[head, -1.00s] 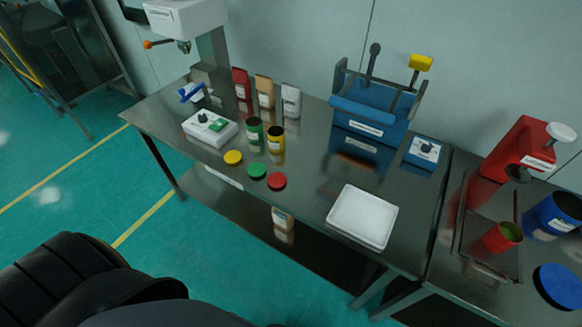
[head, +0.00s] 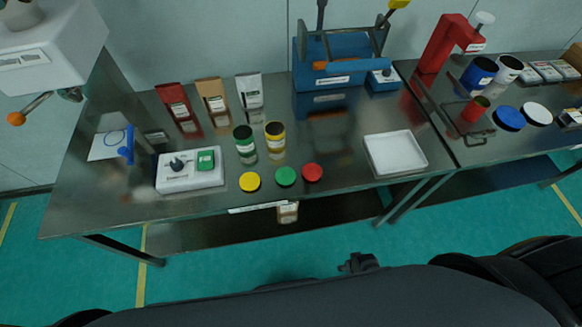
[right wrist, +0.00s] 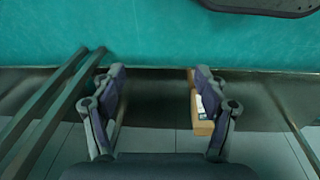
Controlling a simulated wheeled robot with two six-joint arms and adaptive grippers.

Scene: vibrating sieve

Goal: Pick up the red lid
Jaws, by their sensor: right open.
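The red lid (head: 312,172) lies flat near the front edge of the steel table in the head view, right of the green lid (head: 286,176) and the yellow lid (head: 250,181). Nothing touches it. My right gripper (right wrist: 158,85) is open and empty in the right wrist view, with the floor and a low steel surface beyond its fingers. The red lid does not show in that view. A small dark part in front of the table in the head view looks like this gripper, below and right of the lid. My left gripper is not in view.
A green jar (head: 244,140) and a yellow jar (head: 275,138) stand behind the lids. A white switch box (head: 178,182) is to their left, a white tray (head: 394,153) to the right. A brown packet (right wrist: 202,118) shows beyond my right finger, on the lower shelf.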

